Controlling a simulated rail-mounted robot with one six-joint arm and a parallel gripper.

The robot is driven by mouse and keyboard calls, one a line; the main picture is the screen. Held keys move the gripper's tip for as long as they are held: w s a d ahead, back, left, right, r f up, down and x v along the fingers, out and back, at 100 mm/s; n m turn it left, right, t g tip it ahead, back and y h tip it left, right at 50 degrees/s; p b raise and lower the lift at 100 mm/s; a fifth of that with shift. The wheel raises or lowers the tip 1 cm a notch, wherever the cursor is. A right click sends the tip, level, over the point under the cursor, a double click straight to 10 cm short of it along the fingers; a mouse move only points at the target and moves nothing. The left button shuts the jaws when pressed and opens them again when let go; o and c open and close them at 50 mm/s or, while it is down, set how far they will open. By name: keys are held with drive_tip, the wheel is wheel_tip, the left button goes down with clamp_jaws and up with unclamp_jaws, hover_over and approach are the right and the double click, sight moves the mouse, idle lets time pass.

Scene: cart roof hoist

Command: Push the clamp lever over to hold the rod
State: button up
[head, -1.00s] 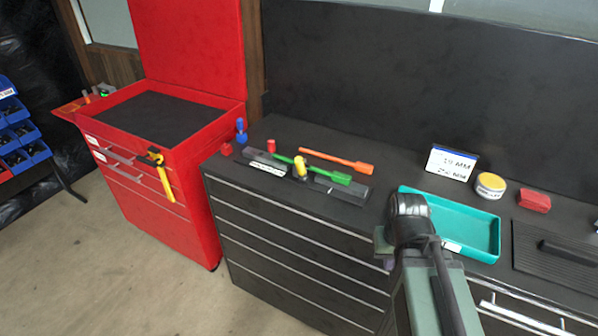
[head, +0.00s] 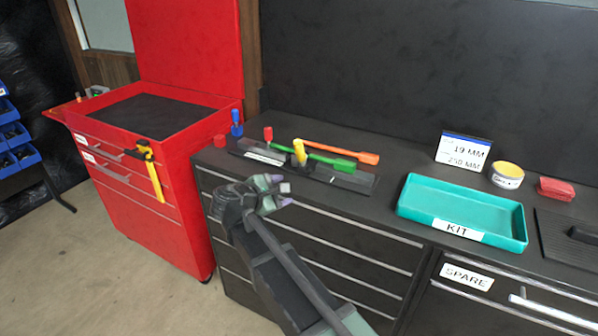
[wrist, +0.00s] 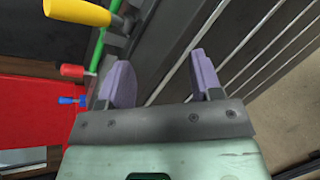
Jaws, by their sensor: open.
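A low dark fixture (head: 350,179) lies along the front of the bench top, with a green rod (head: 330,158) across it. A yellow-handled lever (head: 299,152) stands up at its middle, beside the rod, and a red-tipped handle (head: 268,134) stands near its left end. I cannot tell whether either lever bears on the rod. My gripper (head: 277,190) is open and empty, in front of the bench's front edge and apart from the fixture. In the wrist view, the yellow lever (wrist: 78,12), red handle (wrist: 74,71) and green rod (wrist: 97,55) lie left of the open jaws (wrist: 160,60).
An orange rod (head: 340,150) lies behind the green one. A teal KIT tray (head: 410,210) sits right. The red tool cabinet (head: 150,215) stands left. Bare bench top separates fixture and tray.

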sight(296, 152)
drive_tip(key=w+a+r+n+t+h, duration=0.1)
drive_tip(key=w+a+r+n+t, duration=0.2)
drive_tip(key=r+n, duration=0.45)
drive_tip(key=shift+n+t, duration=0.45)
drive_tip(key=shift+t, duration=0.05)
drive_tip(key=x, duration=0.8)
drive_tip(key=f+p+x, duration=0.1)
drive_tip(key=x, duration=0.2)
drive_tip(key=shift+d+f, duration=0.1)
drive_tip(key=shift+d, duration=0.55)
clamp_jaws()
